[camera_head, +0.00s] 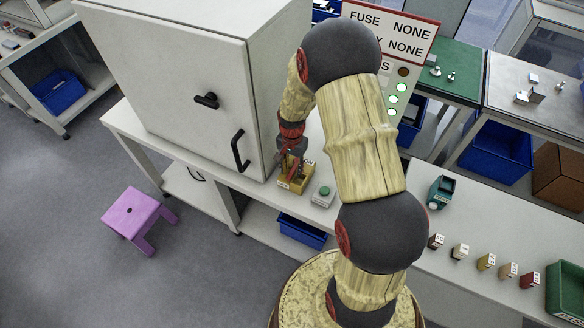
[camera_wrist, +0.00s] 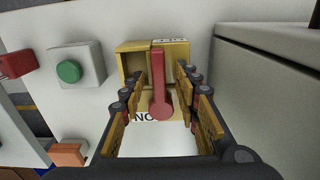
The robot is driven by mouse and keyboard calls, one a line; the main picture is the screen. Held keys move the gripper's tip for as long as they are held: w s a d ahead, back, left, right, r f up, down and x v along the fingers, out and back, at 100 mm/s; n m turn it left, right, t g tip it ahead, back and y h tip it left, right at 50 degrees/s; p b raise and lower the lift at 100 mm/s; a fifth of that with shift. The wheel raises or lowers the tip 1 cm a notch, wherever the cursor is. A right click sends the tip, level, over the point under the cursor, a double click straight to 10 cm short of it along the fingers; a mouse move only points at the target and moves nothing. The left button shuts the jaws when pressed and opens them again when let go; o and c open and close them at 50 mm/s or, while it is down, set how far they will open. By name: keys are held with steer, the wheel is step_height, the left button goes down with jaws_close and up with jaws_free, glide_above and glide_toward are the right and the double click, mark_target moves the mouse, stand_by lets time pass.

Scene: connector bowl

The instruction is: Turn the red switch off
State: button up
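The red switch (camera_wrist: 158,75) is a lever with a round end, set in a yellow box (camera_wrist: 134,48) in the wrist view. Part of a label, "NO", shows below the round end, and another label at the box's far edge is partly hidden behind the lever. My gripper (camera_wrist: 160,84) is open, with one finger on each side of the lever and a visible gap on both sides. In the head view the yellow box (camera_head: 297,185) sits on the white bench, and my gripper (camera_head: 291,160) points down at it, hiding most of the lever.
A green button on a pale box (camera_wrist: 78,65) stands close beside the yellow box. A large white cabinet (camera_head: 190,75) stands close on the other side. A sign panel (camera_head: 390,35) and several small blocks are farther right along the bench. A purple stool (camera_head: 130,208) is on the floor.

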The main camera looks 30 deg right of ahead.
mark_target(292, 171)
step_height(292, 171, up, 12)
stand_by(0.6)
stand_by(0.5)
